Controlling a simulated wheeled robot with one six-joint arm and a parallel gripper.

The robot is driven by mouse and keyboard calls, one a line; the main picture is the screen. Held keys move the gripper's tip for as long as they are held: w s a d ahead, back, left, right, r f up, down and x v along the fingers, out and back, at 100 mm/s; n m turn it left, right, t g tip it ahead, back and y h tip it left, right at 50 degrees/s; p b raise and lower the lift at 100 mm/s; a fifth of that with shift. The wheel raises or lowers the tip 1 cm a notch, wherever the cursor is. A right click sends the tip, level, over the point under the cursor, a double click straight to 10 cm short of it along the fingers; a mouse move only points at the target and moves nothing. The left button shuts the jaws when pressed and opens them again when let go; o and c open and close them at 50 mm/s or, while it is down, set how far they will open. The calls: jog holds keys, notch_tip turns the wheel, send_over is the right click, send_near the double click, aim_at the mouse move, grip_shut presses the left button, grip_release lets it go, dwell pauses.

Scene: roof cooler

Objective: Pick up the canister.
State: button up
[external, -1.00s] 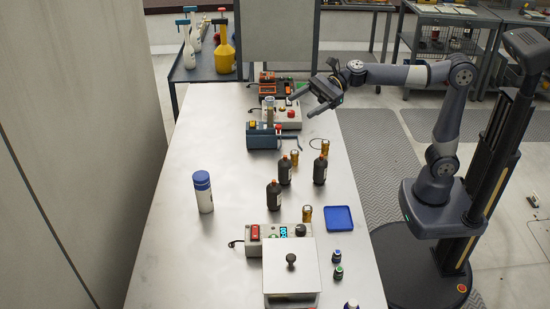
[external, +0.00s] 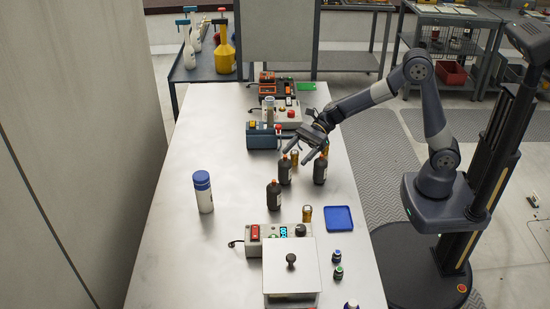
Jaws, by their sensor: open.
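A white canister with a blue lid (external: 204,196) stands upright on the left part of the long metal table. My gripper (external: 296,157) is open, with its fingers pointing down to the left, over the dark bottles to the upper right of the canister. It is well apart from the canister. Nothing shows between the fingers, though whether they touch the bottle tops or a small gold cylinder (external: 295,162) behind them I cannot tell.
Dark bottles with orange caps (external: 273,197) stand mid-table. A blue tray (external: 338,219) lies at the right edge. A boxy device with a red switch (external: 254,232) and a white box (external: 290,271) are nearer. Blue equipment (external: 262,136) stands farther back. The table around the canister is clear.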

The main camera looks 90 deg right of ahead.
aim_at(280, 172)
jog(key=x, duration=0.8)
jog(key=shift+w+a+f+p, duration=0.15)
jog(key=shift+w+a+p, duration=0.1)
jog(key=shift+p, duration=0.15)
jog(key=shift+s, duration=0.1)
jog(key=shift+c, duration=0.5)
jog(key=c, duration=1.2)
